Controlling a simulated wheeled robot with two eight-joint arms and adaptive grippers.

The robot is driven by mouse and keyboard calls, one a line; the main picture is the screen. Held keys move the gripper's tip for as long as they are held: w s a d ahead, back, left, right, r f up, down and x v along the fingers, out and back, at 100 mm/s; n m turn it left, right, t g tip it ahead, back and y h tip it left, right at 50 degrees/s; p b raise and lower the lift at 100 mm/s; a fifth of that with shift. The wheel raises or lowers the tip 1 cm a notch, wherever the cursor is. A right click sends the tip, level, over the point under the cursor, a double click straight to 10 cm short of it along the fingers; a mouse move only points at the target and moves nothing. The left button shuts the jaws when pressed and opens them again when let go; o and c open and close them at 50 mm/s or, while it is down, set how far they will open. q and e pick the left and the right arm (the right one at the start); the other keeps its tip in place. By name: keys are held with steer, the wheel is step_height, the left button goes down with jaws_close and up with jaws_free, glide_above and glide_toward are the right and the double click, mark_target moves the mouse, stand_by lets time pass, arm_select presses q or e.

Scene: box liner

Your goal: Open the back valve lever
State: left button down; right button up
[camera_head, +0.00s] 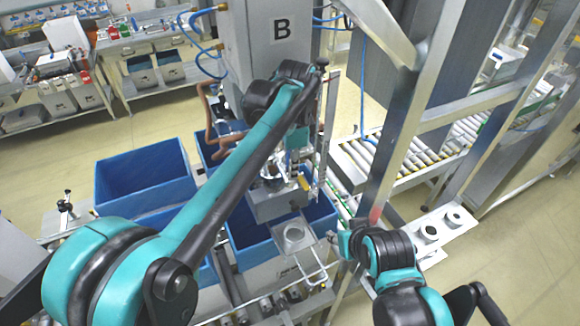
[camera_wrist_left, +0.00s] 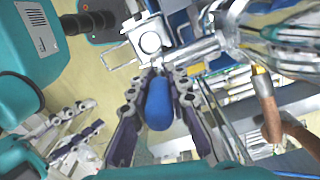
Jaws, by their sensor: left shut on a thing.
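My left gripper (camera_wrist_left: 158,82) has its two fingers on either side of a rounded blue lever handle (camera_wrist_left: 158,104) in the left wrist view and is shut on it. The handle joins metal pipework (camera_wrist_left: 195,48) beyond the fingertips. In the head view my left arm reaches over the blue bins to the machine under the "B" column, and its wrist largely hides the gripper and handle.
Several blue bins (camera_head: 143,172) stand left of and below the machine. The grey column (camera_head: 262,45) and a slanted metal frame (camera_head: 405,120) flank the work area. A roller conveyor (camera_head: 430,150) runs behind the frame. Blue hoses (camera_head: 207,55) hang beside the column.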

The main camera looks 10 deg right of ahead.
arm_select(q)
steer(key=c, duration=1.6)
jaws_free()
steer(key=shift+c, duration=0.2)
steer(key=shift+o, duration=1.1)
steer(key=shift+d, duration=0.1)
steer(key=r, duration=1.2)
steer(key=shift+w+d, duration=0.15)
steer(key=shift+d, duration=0.05)
